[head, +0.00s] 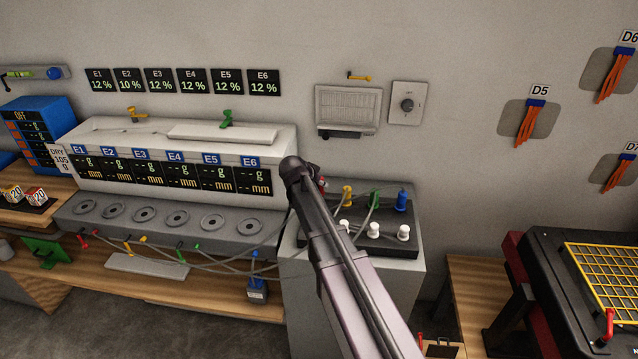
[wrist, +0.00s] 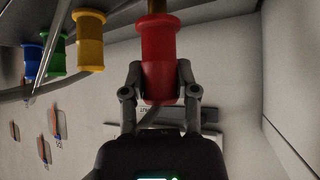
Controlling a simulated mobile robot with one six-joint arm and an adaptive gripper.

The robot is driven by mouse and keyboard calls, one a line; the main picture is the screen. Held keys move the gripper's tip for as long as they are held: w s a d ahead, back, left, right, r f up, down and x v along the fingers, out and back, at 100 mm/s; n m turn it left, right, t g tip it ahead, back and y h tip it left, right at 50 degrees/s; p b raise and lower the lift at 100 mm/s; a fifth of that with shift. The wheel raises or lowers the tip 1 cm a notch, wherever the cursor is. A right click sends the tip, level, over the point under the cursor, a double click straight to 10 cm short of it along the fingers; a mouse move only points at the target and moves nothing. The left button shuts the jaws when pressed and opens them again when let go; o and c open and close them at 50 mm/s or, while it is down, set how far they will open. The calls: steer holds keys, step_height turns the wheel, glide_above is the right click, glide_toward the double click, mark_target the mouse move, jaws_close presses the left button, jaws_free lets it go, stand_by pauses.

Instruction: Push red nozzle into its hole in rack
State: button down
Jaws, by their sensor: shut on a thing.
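The red nozzle (wrist: 160,60) is held between the fingers of my gripper (wrist: 161,85) in the wrist view. A brass-coloured tip shows at its upper end, at the picture's top edge. In the head view only a bit of the red nozzle (head: 322,184) shows past my arm, which hides most of it and my gripper. The dark rack (head: 400,245) lies on a grey cabinet. Yellow (head: 347,196), green (head: 375,199) and blue (head: 401,200) nozzles stand in a row on it. The red nozzle's hole is hidden, and I cannot tell how deep the nozzle sits.
Several white knobs (head: 404,233) line the rack's front. Grey hoses (head: 215,256) run left from the rack area below the E1 to E6 panel (head: 170,172). The cabinet (head: 411,277) stands right of that bench. A black machine with a yellow grid (head: 605,275) is at far right.

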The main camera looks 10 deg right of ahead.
steer(key=shift+f+b, duration=1.6)
steer(key=shift+f, duration=0.1)
steer(key=shift+c, duration=1.5)
jaws_free()
steer(key=shift+r, duration=0.15)
